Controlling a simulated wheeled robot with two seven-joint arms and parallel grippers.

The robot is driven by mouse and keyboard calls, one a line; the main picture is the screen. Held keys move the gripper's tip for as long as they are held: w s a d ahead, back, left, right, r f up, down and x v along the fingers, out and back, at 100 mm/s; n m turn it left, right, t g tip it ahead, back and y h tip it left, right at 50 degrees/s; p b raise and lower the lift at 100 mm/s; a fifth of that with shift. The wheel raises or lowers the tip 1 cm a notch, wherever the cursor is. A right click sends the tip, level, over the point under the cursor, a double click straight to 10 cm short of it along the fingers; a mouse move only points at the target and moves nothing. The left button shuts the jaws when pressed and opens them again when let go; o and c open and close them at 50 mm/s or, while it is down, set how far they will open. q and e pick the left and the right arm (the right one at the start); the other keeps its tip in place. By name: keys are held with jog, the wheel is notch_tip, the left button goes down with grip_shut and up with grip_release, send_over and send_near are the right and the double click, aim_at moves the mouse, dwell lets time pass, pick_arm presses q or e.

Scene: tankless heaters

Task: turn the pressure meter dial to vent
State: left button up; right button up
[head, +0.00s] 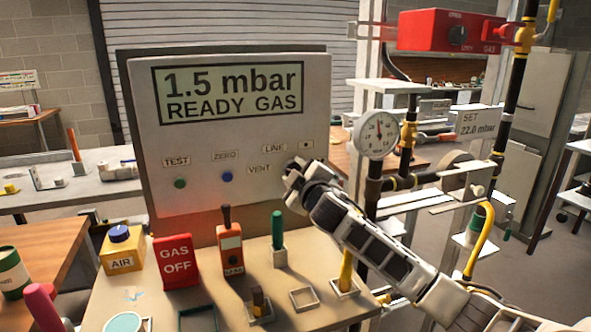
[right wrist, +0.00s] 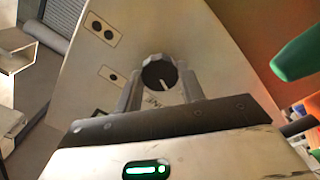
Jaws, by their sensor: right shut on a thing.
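The pressure meter (head: 235,190) is a grey upright panel whose screen (head: 232,92) reads "1.5 mbar READY GAS". Labels VENT (head: 259,169) and LINE (head: 274,149) sit at its lower right. The dial (right wrist: 160,72) is a dark round knob with a white pointer mark, seen in the right wrist view. My right gripper (head: 295,172) is at the panel's right side, its two fingers shut on the dial's sides; they also show in the wrist view (right wrist: 161,92). In the head view the gripper hides the dial. I cannot tell which label the pointer faces. My left gripper is out of view.
Below the panel, the bench holds a yellow AIR box (head: 121,252), a red GAS OFF block (head: 176,262), an orange handheld device (head: 230,250) and a green-handled tool (head: 278,229). A round gauge (head: 376,135) and pipes stand to the right, near my right arm.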

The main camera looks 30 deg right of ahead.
dwell(0.4)
jog(key=o, duration=1)
jog(key=b+v, duration=0.2)
jog(key=v, duration=1.4)
jog(key=shift+d, duration=0.1)
jog(key=shift+f, duration=0.15)
